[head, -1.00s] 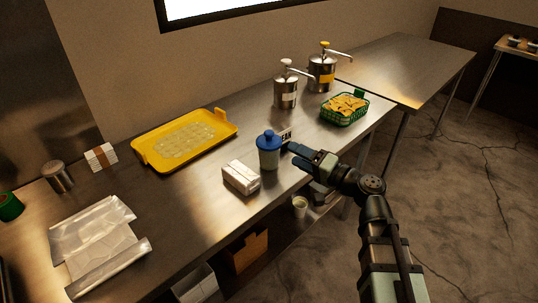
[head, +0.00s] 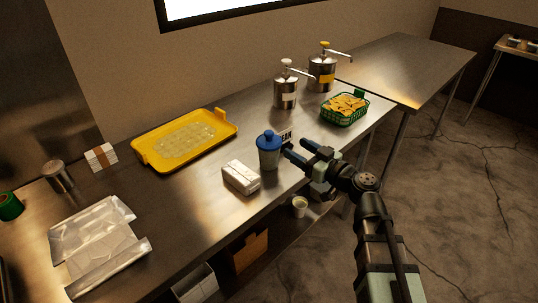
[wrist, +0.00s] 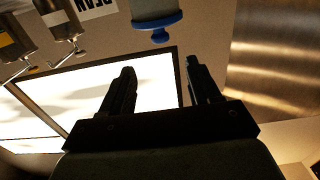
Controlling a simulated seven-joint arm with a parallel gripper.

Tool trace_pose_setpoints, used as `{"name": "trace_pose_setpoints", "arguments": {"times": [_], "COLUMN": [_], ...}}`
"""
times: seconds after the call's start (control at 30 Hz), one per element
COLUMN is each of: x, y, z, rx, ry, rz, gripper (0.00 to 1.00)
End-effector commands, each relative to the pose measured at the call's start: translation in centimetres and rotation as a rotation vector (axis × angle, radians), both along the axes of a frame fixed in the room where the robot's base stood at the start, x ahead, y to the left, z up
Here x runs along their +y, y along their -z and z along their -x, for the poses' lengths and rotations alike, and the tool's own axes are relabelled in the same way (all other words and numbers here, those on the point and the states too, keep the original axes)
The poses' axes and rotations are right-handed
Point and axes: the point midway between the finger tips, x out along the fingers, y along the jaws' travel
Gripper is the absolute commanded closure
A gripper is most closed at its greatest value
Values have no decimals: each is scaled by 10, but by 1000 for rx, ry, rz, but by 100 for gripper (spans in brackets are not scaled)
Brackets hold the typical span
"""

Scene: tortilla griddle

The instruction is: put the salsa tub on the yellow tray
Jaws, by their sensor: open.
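The only lidded tub in view, a pale blue-grey one with a blue domed lid (head: 269,152), fits the salsa tub. It stands upright near the front edge of the steel counter. My gripper (head: 295,149) is open and empty just right of it, its fingers pointing left toward the tub, which is not between them. The wrist view is upside down; there the tub (wrist: 155,9) shows at the top edge beyond the fingertips of my gripper (wrist: 160,66). The yellow tray (head: 212,139) lies at the back of the counter, left of the tub, with no tub on it.
A white wrapped block (head: 240,177) sits just left of the tub. A small lettered sign (head: 285,136) stands behind it. Two pump dispensers (head: 286,92) and a green basket of chips (head: 345,109) are farther right. Crumpled foil (head: 94,240) lies at front left.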

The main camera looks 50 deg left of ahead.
Motion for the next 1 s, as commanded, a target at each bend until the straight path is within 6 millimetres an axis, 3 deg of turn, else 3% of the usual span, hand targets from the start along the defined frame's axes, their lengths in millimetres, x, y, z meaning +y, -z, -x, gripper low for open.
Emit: {"name": "trace_pose_setpoints", "arguments": {"times": [0.3, 0.73, 1.0], "x": [56, 80, 114], "y": [0, 1, 2], "z": [-1, 0, 0], "rx": [2, 3, 3], "ry": [-2, -1, -2], "rz": [1, 0, 0], "gripper": [38, 38, 38]}}
